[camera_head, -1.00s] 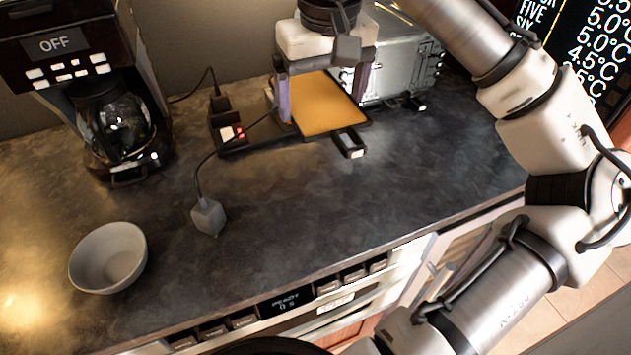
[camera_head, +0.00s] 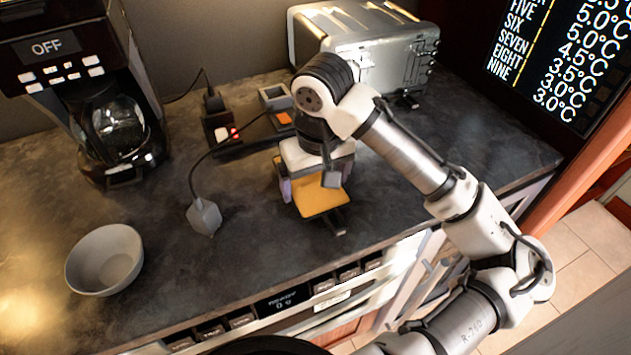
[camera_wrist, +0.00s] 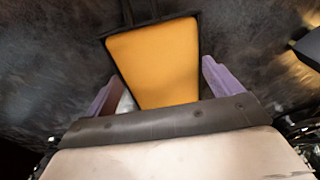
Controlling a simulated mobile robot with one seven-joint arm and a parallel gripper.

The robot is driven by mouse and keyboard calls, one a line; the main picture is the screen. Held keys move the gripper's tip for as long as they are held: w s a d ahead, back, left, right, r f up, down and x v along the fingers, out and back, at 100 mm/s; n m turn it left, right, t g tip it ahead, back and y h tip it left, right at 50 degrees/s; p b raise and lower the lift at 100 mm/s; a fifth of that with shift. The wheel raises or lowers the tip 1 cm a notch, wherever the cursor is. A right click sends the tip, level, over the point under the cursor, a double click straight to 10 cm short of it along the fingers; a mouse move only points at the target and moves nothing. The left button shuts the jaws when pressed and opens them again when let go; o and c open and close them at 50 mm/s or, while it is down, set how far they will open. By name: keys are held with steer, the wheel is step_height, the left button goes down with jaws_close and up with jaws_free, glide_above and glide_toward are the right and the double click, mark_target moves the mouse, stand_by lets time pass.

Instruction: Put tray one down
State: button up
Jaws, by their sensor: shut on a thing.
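A tray with a flat orange-yellow surface and dark frame (camera_head: 321,203) is between the purple fingers of my gripper (camera_head: 316,192), near the counter's front edge. My gripper is shut on it. In the wrist view the tray (camera_wrist: 158,55) lies between the two fingers, with a dark handle frame at its far end. My gripper hides its back part in the head view. I cannot tell whether the tray touches the counter. A grey handle frame with a small orange patch (camera_head: 284,118) shows behind my wrist; I cannot tell whether it belongs to another tray.
The dark counter (camera_head: 150,235) is clear at the left middle. A grey bowl (camera_head: 105,260) stands at the left, a coffee maker (camera_head: 110,125) behind it. A power strip (camera_head: 222,132) and a toaster (camera_head: 375,50) are at the back.

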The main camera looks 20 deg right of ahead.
mark_target(318, 194)
steer(key=shift+f, duration=0.5)
steer(key=shift+f+b, duration=0.35)
steer(key=shift+f, duration=0.2)
steer(key=o, duration=0.8)
steer(key=shift+o, duration=0.2)
steer(key=shift+r, duration=0.1)
step_height(318, 194, up, 13)
steer(key=s, duration=0.1)
steer(key=shift+p, duration=0.35)
steer(key=shift+s, duration=0.1)
